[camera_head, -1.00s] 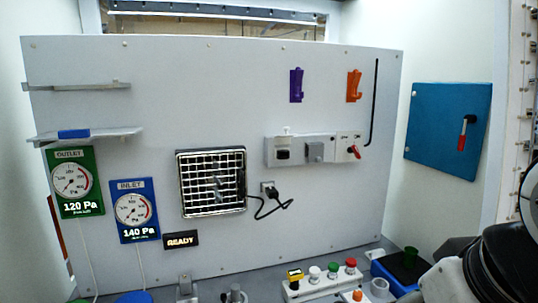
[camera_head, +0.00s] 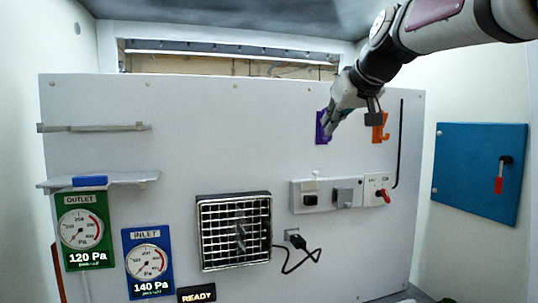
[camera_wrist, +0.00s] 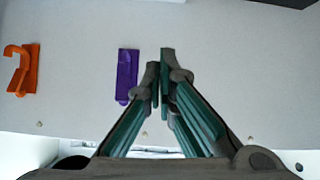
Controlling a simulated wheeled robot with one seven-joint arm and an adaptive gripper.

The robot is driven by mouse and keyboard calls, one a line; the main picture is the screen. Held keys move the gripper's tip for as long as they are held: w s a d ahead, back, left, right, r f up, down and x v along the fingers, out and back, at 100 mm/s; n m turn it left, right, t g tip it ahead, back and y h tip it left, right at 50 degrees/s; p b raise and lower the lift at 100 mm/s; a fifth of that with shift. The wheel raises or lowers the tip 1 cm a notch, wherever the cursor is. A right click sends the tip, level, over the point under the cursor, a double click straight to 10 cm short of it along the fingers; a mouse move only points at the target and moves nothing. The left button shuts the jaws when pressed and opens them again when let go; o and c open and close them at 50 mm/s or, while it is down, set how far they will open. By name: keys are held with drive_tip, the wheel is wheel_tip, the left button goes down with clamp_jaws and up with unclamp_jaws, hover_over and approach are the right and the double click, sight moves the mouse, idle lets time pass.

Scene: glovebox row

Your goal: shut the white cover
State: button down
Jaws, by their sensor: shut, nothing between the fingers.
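The white cover (camera_head: 315,175) looks like a small lid standing up above a dark-faced unit (camera_head: 310,198) at the left end of the white panel box on the back wall. It is small, so its exact angle is hard to tell. My gripper (camera_head: 328,130) is shut and empty, above and slightly right of the cover, in front of the purple hook. In the wrist view the fingertips of my gripper (camera_wrist: 160,62) meet, with nothing between them. The white cover is not visible in the wrist view.
The purple hook (camera_head: 321,125) and orange hook (camera_head: 381,128) hang above the panel box. Beside the cover are a grey-covered unit (camera_head: 344,195) and a red switch (camera_head: 385,196). A plug with a black cable (camera_head: 297,241) and a fan grille (camera_head: 235,232) sit lower. A blue door (camera_head: 479,173) is right.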

drive_tip(key=p+x, duration=0.2)
drive_tip(key=x, duration=0.8)
drive_tip(key=shift+w+a, duration=0.1)
drive_tip(key=shift+w, duration=0.2)
drive_tip(key=shift+s+d+f+p, duration=0.15)
drive_tip(key=shift+s+f+p, duration=0.05)
drive_tip(key=shift+s+f, duration=0.2)
drive_tip(key=shift+s+d+f+p, duration=0.15)
drive_tip(key=shift+s+f, duration=0.1)
drive_tip(key=shift+f, duration=0.25)
drive_tip(key=shift+s+f, duration=0.1)
drive_tip(key=shift+f, duration=0.7)
drive_tip(key=shift+d+f+b, duration=0.1)
drive_tip(key=shift+f+b, duration=0.05)
drive_tip(key=shift+b, duration=0.6)
drive_tip(key=shift+s+t+b, duration=0.15)
drive_tip(key=shift+t+b, duration=0.25)
drive_tip(key=shift+b, duration=0.25)
